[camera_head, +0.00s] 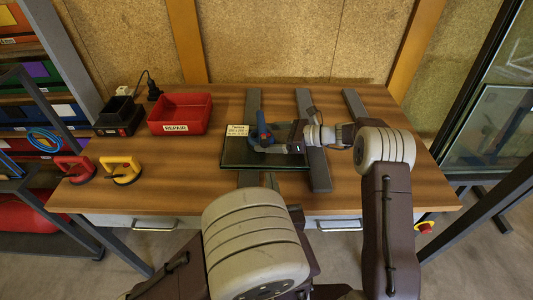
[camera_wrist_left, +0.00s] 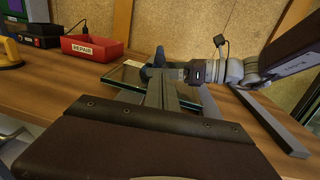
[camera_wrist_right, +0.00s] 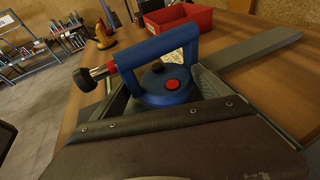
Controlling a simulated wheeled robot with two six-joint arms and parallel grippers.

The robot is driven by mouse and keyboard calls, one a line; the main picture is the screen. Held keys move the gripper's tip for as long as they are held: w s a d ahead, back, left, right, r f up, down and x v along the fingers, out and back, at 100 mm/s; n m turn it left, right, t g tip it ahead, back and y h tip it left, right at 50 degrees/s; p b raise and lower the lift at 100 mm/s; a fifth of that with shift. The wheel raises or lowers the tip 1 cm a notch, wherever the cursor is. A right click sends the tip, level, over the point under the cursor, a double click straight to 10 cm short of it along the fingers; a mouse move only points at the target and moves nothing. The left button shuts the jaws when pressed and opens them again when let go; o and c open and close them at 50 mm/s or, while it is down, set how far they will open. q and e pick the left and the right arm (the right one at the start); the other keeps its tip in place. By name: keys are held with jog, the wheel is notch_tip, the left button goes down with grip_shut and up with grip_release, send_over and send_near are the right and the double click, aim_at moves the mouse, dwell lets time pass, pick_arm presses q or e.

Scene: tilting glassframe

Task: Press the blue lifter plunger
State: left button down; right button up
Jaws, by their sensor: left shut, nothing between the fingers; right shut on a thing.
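The blue vacuum lifter (camera_head: 264,134) stands on the dark glass pane (camera_head: 236,157) on the table. In the right wrist view the lifter (camera_wrist_right: 160,50) shows a blue handle, a red button and, at its left end, a black plunger knob (camera_wrist_right: 85,79) with a red ring. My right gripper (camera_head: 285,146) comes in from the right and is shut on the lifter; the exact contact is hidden. My left gripper (camera_wrist_left: 161,86) is shut and empty, pointing towards the lifter from the front. In the head view my left arm mostly hides its fingers.
Grey bars (camera_head: 312,165) lie across the wooden table (camera_head: 200,180) under and beside the pane. A red REPAIR bin (camera_head: 180,113) and a black box (camera_head: 119,117) stand at the back left. Red (camera_head: 75,168) and yellow (camera_head: 121,170) suction cups sit at the left edge.

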aim_at(265, 146)
pick_arm(q)
jog(key=w, duration=0.6)
jog(key=w+a, duration=0.1)
jog(key=w, duration=0.3)
jog(key=shift+w, duration=0.1)
jog(key=shift+w+a, duration=0.15)
jog(key=shift+w, duration=0.65)
jog(key=shift+w+a, duration=0.15)
jog(key=shift+w, duration=0.65)
jog(key=shift+s+f, duration=0.1)
jog(key=s+d, duration=0.1)
jog(key=s, duration=1.3)
jog(key=shift+d, duration=0.35)
pick_arm(e)
jog(key=shift+f, duration=0.15)
pick_arm(q)
jog(key=s, duration=0.3)
jog(key=shift+d, duration=0.2)
